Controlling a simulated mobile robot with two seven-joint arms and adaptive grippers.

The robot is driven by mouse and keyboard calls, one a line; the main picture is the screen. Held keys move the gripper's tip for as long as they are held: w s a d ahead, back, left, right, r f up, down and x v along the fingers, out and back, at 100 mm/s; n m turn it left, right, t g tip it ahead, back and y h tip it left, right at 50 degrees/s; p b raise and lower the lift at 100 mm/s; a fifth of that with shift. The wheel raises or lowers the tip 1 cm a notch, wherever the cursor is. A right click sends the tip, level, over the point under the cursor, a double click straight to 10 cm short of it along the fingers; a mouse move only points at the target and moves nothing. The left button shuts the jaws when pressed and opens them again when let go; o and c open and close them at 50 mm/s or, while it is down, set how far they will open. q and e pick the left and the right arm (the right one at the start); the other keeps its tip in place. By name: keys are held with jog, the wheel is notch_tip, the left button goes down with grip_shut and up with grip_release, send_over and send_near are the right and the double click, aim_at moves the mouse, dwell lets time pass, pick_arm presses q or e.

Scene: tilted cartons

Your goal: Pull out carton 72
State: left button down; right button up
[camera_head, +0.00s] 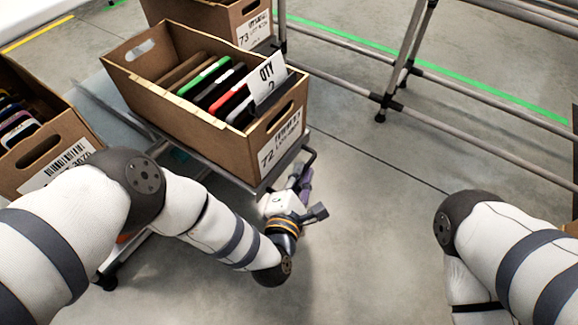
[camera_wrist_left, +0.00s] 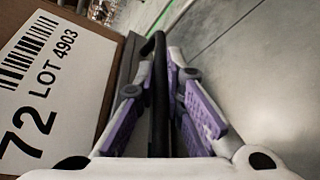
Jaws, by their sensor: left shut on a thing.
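Carton 72 (camera_head: 150,95) is an open brown cardboard box on a tilted grey tray. It holds several thin items and a white "QTY" card (camera_head: 267,77). Its white label with "72" also shows at the left in the left wrist view (camera_wrist_left: 45,75). My left gripper (camera_head: 303,182) is just below and in front of the carton's labelled end. Its purple fingers (camera_wrist_left: 158,110) are shut on a black handle bar (camera_wrist_left: 159,85) at the tray's front, beside the carton. My right arm shows at the right, but its gripper is out of view.
Another brown carton (camera_head: 45,160) with a barcode label stands at the left. Carton 73 (camera_head: 215,20) is behind carton 72. A grey pipe rack (camera_head: 340,75) runs along the back right. The grey floor (camera_head: 370,180) between my arms is clear.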

pick_arm(q)
jog(key=shift+s+d+f, duration=0.1)
jog(key=shift+s+d, duration=0.05)
jog(key=shift+s, duration=0.1)
jog(key=c, duration=1.7)
grip_release()
jog(key=v, duration=1.2)
